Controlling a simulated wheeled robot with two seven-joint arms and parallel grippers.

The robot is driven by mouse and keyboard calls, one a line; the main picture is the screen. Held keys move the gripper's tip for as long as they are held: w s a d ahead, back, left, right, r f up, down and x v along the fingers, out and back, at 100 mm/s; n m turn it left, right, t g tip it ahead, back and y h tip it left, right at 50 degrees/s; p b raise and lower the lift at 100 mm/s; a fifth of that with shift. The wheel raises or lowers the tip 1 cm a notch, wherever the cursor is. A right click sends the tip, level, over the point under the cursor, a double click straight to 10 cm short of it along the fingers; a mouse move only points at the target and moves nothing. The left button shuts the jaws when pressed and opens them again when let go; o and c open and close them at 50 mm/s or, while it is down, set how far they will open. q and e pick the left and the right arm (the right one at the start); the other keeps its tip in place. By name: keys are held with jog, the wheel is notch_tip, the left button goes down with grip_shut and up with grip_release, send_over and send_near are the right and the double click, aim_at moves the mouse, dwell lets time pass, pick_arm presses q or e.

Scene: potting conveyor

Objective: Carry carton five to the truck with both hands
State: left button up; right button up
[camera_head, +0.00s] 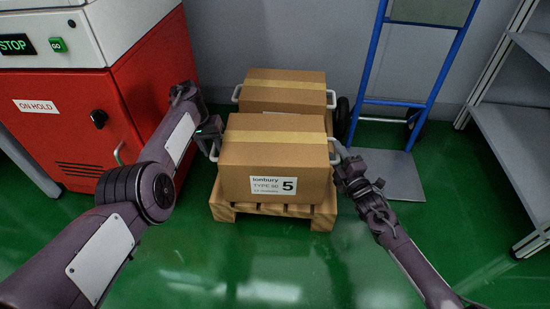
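Carton five (275,160) is a brown box with tan tape and a label with a large 5. It sits at the front of a wooden pallet (272,209), with a white handle on each side. My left gripper (212,138) is at its left handle (213,154). My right gripper (344,160) is at its right handle (335,151). The fingers are small and overlap the handles, so I cannot tell whether either grips. The truck (390,176) is a blue-framed hand truck with a grey toe plate, standing behind right of the carton.
A second brown carton (284,90) with white handles stands right behind carton five. A red and white machine (70,125) is at the left, close to my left arm. Grey shelving (510,120) stands at the right. The green floor (290,265) in front of the pallet is clear.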

pick_arm(q)
jog(key=shift+d+f, duration=0.15)
jog(key=shift+f, duration=0.4)
pick_arm(e)
jog(key=shift+w+a, duration=0.25)
jog(key=shift+w, duration=0.25)
pick_arm(q)
grip_shut()
pick_arm(e)
grip_shut()
dwell(0.3)
pick_arm(q)
jog(key=shift+w+r, duration=0.1)
jog(key=shift+r, duration=0.1)
pick_arm(e)
jog(key=shift+w+r, duration=0.1)
jog(key=shift+r, duration=0.2)
